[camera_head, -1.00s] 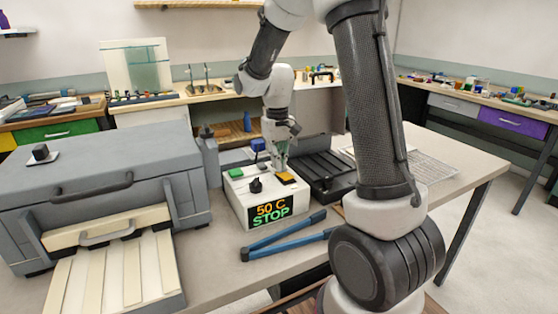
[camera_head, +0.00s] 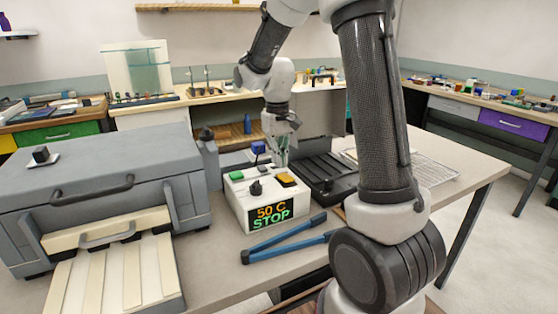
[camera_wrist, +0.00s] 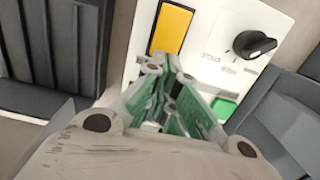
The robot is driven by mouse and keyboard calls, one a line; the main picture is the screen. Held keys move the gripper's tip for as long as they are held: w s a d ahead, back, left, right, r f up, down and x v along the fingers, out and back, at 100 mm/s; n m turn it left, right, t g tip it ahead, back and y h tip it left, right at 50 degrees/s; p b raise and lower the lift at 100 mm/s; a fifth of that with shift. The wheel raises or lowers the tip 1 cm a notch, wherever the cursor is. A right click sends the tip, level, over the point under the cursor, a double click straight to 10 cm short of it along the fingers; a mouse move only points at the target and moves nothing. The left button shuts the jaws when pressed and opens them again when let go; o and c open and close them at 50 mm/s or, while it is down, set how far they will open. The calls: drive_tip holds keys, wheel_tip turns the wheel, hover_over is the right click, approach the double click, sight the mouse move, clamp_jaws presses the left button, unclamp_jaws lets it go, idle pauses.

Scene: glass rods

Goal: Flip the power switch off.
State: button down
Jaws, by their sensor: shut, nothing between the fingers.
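A white control box (camera_head: 236,199) stands on the table, its front display (camera_head: 269,214) reading "50 C" and "STOP". On its top are a yellow switch (camera_head: 286,180), a black knob (camera_head: 256,187) and a green button (camera_head: 236,175). Which of them is the power switch is not labelled legibly. My gripper (camera_head: 280,163) is shut and empty, pointing down near the back edge of the box, behind the yellow switch. In the wrist view, the shut fingertips (camera_wrist: 170,66) show just beside the yellow switch (camera_wrist: 171,28). The knob (camera_wrist: 254,44) and part of the green button (camera_wrist: 222,108) also show.
A blue-handled tool (camera_head: 285,242) lies in front of the box. A large grey machine (camera_head: 105,175) stands to the left. A dark ribbed tray (camera_head: 325,172) sits close to the right. A small blue-topped object (camera_head: 258,147) stands behind the box.

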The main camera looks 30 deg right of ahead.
wheel_tip(320, 180, up, 11)
drive_tip(key=shift+w+r, duration=0.2)
drive_tip(key=shift+w, duration=0.15)
drive_tip(key=shift+w, duration=0.1)
idle(0.3)
